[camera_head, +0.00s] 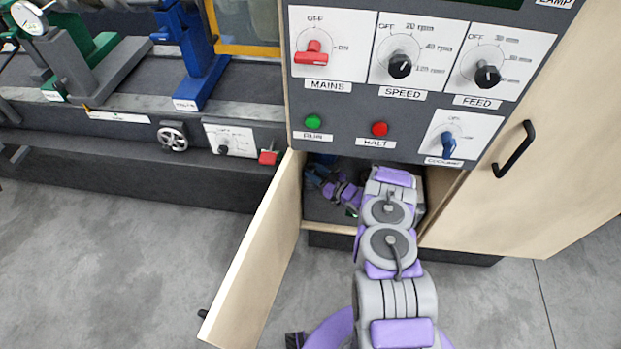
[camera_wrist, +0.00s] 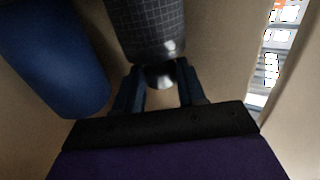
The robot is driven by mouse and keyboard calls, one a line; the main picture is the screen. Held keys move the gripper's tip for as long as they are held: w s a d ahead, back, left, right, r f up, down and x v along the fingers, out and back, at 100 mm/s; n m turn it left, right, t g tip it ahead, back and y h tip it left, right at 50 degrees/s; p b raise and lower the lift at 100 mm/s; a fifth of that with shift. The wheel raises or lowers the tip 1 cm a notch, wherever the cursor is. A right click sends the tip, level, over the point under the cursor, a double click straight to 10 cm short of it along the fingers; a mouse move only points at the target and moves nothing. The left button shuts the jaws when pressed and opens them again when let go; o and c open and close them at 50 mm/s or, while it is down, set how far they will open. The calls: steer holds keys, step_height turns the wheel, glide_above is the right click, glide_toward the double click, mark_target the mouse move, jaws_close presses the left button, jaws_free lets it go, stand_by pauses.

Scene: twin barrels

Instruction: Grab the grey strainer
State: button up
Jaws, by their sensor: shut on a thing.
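The grey strainer (camera_wrist: 148,28) is a dark grey cylinder with a mesh pattern and a shiny rounded near end, at the top middle of the wrist view. My gripper (camera_wrist: 161,84) has one finger on each side of that near end and is shut on it. In the head view my gripper (camera_head: 319,180) is inside the open cabinet under the control panel, and I cannot make out the strainer there. A blue cylinder (camera_wrist: 55,60) is to the left of the strainer in the wrist view, apart from it.
The open cabinet door (camera_head: 255,255) swings out to the left of my arm. The control panel (camera_head: 345,120) with knobs and buttons is right above the opening. A closed door with a black handle (camera_head: 514,150) is to the right. Grey floor (camera_head: 110,270) is clear at the left.

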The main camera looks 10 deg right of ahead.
steer(key=shift+d, duration=0.2)
steer(key=shift+c, duration=1.4)
steer(key=shift+d, duration=0.55)
jaws_close()
